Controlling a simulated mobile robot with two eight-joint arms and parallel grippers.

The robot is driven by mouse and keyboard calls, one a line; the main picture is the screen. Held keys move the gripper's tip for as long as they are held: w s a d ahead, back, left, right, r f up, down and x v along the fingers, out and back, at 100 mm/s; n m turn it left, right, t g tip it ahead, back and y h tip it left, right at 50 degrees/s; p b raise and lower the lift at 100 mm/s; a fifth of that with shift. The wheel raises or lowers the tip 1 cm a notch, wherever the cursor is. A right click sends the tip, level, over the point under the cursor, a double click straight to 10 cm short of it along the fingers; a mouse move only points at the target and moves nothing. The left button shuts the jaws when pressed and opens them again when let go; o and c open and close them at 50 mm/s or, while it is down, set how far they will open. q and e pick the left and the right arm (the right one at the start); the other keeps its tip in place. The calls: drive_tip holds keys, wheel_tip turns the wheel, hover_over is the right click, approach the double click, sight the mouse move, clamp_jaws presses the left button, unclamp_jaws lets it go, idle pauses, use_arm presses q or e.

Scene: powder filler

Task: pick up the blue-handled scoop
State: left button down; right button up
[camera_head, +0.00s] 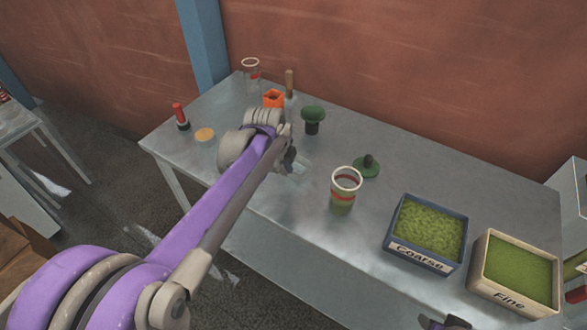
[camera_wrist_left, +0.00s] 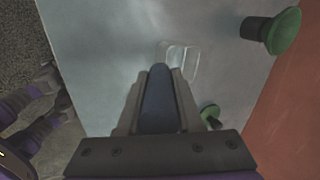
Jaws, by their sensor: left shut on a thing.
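My left gripper (camera_head: 289,158) is over the middle of the metal table. In the left wrist view it (camera_wrist_left: 158,95) is shut on the blue handle of the scoop (camera_wrist_left: 157,103). The scoop's clear bowl (camera_wrist_left: 182,60) sticks out beyond the fingertips, over the table. In the head view the clear bowl (camera_head: 301,168) shows faintly beside the gripper, and the handle is mostly hidden. I cannot tell whether the scoop touches the table. A dark part of my right gripper (camera_head: 446,322) shows at the bottom edge, too little to tell its state.
A striped cup (camera_head: 343,190) and a green knobbed lid (camera_head: 367,167) stand right of the gripper. A green-topped tool (camera_head: 313,118) stands behind. The Coarse bin (camera_head: 421,260) and Fine bin (camera_head: 512,299) are at the right. A red-handled item (camera_head: 181,117) stands at the left.

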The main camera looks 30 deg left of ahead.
idle(0.3)
use_arm(q)
wheel_tip(320, 180, up, 10)
drive_tip(key=shift+r+p, duration=0.1)
drive_tip(key=shift+p, duration=0.2)
idle(0.9)
